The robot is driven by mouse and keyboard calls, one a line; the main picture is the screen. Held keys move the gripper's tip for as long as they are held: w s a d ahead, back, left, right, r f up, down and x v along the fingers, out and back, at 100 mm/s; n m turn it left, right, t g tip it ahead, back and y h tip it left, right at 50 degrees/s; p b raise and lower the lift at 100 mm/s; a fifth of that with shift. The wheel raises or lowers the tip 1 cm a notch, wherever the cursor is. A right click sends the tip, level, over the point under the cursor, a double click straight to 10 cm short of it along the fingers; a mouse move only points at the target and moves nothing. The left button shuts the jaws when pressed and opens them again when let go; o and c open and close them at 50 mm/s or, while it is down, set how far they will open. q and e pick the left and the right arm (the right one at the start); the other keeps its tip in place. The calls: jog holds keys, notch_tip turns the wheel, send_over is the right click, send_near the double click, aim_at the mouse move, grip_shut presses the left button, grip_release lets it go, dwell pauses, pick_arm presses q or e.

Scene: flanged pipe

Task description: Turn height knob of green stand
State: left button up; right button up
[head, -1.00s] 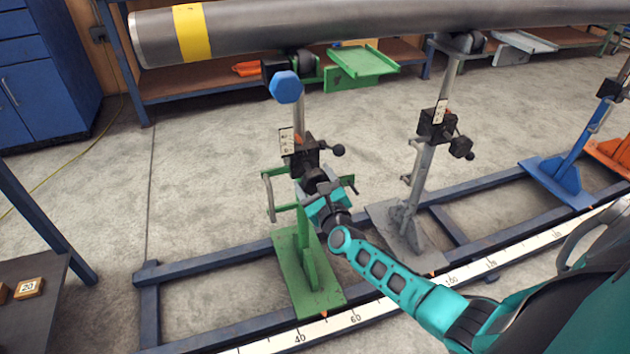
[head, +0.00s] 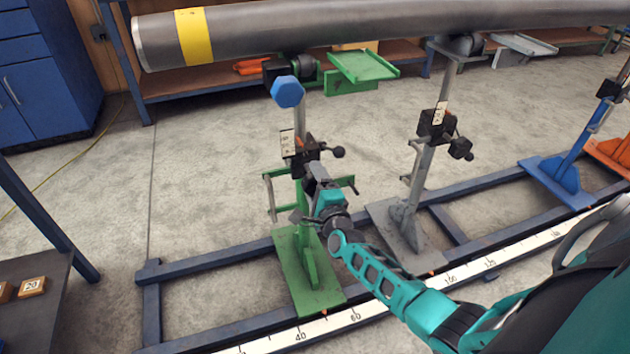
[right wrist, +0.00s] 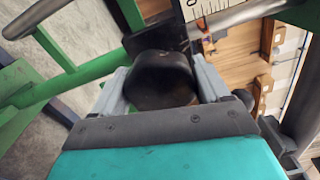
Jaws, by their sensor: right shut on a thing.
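The green stand (head: 294,268) stands on the floor rail, with its post rising to a roller under the pipe. A black clamp block with a scale plate (head: 288,144) sits on its post. My right gripper (head: 312,172) reaches the front of this block. In the right wrist view, my right gripper (right wrist: 165,85) is shut on a black round knob (right wrist: 160,78), one finger on each side. The scale plate also shows at the top of that view (right wrist: 207,8). In the head view the gripper hides the knob. My left gripper is not in view.
A grey pipe (head: 360,22) with a yellow band lies across the stands. A blue hexagonal knob (head: 287,92) is near the green stand's top. A grey stand (head: 405,215) is close on the right, a blue stand (head: 562,178) farther right. A ruler strip (head: 395,301) runs along the rail.

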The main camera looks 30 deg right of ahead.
jog(key=n, duration=0.3)
jog(key=shift+p, duration=0.3)
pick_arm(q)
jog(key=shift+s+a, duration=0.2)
pick_arm(e)
jog(key=shift+n, duration=0.9)
jog(key=shift+f, duration=0.1)
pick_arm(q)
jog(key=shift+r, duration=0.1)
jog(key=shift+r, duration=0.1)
pick_arm(e)
jog(key=o, duration=1)
pick_arm(q)
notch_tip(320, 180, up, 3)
jog(key=p, duration=0.4)
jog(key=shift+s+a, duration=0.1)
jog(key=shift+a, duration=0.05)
pick_arm(e)
jog(key=v, duration=1.3)
jog(key=shift+d, duration=0.1)
